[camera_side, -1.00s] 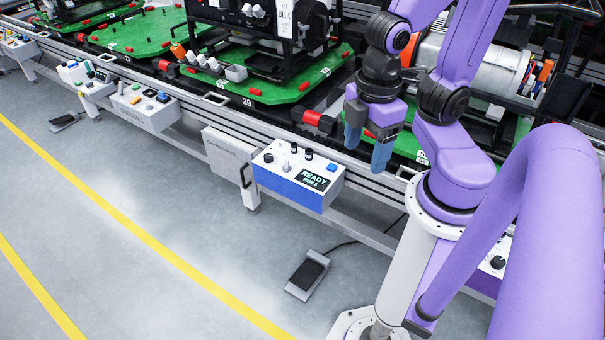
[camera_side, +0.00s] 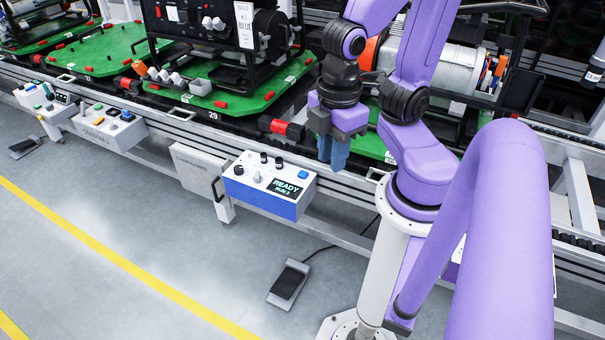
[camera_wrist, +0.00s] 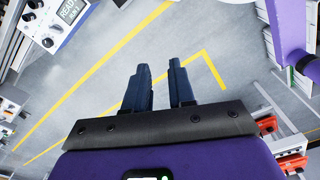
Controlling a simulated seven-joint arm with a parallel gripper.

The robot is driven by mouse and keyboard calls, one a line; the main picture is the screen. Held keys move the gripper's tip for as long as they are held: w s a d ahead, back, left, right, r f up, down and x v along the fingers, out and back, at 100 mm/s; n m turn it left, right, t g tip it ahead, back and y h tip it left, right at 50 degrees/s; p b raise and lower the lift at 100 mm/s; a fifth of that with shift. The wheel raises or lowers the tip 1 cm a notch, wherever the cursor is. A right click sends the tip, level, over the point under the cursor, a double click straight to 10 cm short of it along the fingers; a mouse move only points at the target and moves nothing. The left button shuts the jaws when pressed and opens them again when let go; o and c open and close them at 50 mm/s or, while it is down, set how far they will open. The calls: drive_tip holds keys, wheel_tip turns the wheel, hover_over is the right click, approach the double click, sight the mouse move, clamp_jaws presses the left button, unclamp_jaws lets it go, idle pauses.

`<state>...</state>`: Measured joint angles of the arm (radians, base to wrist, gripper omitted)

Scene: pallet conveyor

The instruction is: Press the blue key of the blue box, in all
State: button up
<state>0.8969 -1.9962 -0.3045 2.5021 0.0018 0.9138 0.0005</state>
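The blue box (camera_side: 262,199) hangs on the conveyor's front rail. It has a blue front, a white sloped top and a display reading READY. The blue key (camera_side: 303,174) is at the right of its top, above the display, beside black knobs. My gripper (camera_side: 332,158) is above and to the right of the box in the side view, apart from it. In the wrist view its two dark blue fingers (camera_wrist: 158,78) have a narrow gap between them with nothing in it. The box's top (camera_wrist: 56,30) shows at the wrist view's upper left corner, partly cut off.
Another control box (camera_side: 110,130) with coloured buttons stands to the left. A grey panel (camera_side: 197,170) hangs beside the blue box. A red and black part (camera_side: 281,128) lies behind it. Green pallets (camera_side: 233,99) line the conveyor. A foot pedal (camera_side: 288,283) lies on the floor.

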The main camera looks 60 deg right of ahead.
clamp_jaws()
idle(1.4)
